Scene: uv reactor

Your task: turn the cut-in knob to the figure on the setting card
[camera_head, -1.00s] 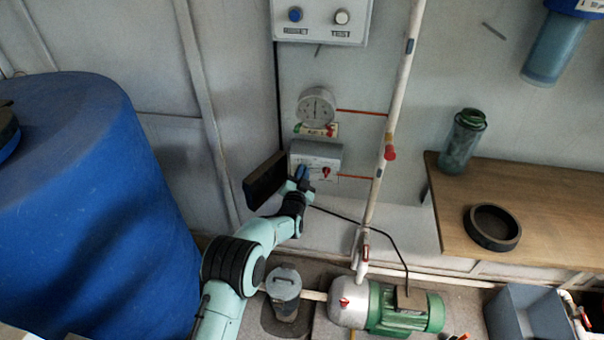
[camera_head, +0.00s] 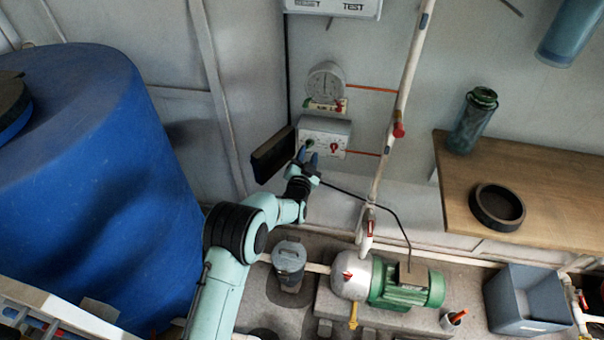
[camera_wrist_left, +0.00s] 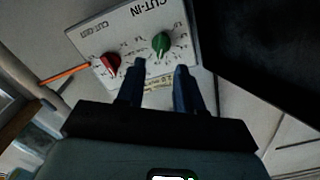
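The control box (camera_head: 338,129) is on the wall below a round gauge. It has a green knob (camera_head: 310,142) on the left and a red knob (camera_head: 334,148) on the right. In the left wrist view the box is upside down; the green knob (camera_wrist_left: 161,43) is by the CUT-IN lettering, the red knob (camera_wrist_left: 111,63) by smaller lettering. My left gripper (camera_head: 308,155) is open, its blue fingers (camera_wrist_left: 161,68) apart and just short of the green knob, with nothing between them. A small card (camera_head: 323,105) with green and red marks is under the gauge; its figures are unreadable.
A dark flat panel (camera_head: 271,156) stands beside the box, close to my left gripper. The gauge (camera_head: 325,82) is above. A white pipe (camera_head: 390,150) runs right of the box. A blue tank (camera_head: 110,180) fills the left; a green pump (camera_head: 408,286) is below.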

